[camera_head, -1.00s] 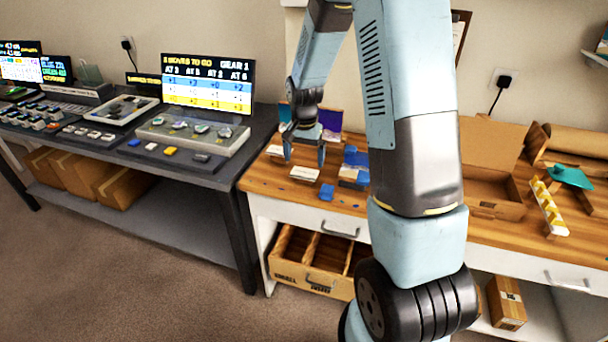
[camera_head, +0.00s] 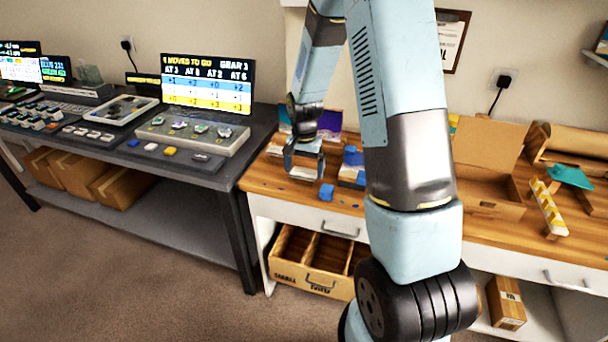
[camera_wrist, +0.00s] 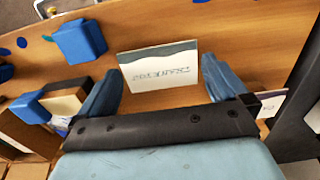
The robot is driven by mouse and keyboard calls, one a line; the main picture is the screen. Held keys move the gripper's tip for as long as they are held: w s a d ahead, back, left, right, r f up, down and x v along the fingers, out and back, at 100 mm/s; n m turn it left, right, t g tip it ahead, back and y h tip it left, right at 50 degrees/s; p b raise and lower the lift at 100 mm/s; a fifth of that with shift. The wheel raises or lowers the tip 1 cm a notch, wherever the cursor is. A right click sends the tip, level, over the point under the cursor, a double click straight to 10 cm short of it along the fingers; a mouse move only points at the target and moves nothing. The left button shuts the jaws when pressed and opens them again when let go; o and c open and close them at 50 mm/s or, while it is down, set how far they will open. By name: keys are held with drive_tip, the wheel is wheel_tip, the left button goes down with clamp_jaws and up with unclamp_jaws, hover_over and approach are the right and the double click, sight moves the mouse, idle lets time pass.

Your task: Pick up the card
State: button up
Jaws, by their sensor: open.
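The card (camera_wrist: 158,68) is white with dark lettering and a grey-green band along one edge. In the wrist view it lies on the wooden bench between my two fingers, just beyond their tips. My gripper (camera_wrist: 152,82) is open with nothing between its fingers that I can see held. In the head view my gripper (camera_head: 305,170) is low over the left part of the wooden bench (camera_head: 262,180), and the card (camera_head: 303,173) is partly hidden behind the fingers. I cannot tell the exact height of the fingertips above the bench.
A blue block (camera_wrist: 80,42) lies near the card, with more blue pieces and small boxes (camera_wrist: 66,100) beside my gripper. An open cardboard box (camera_head: 490,185) stands to the right on the bench. A dark table with a screen (camera_head: 208,85) is at the left.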

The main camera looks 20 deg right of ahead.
drive_tip(key=shift+f, duration=0.1)
drive_tip(key=shift+c, duration=0.5)
drive_tip(key=c, duration=0.4)
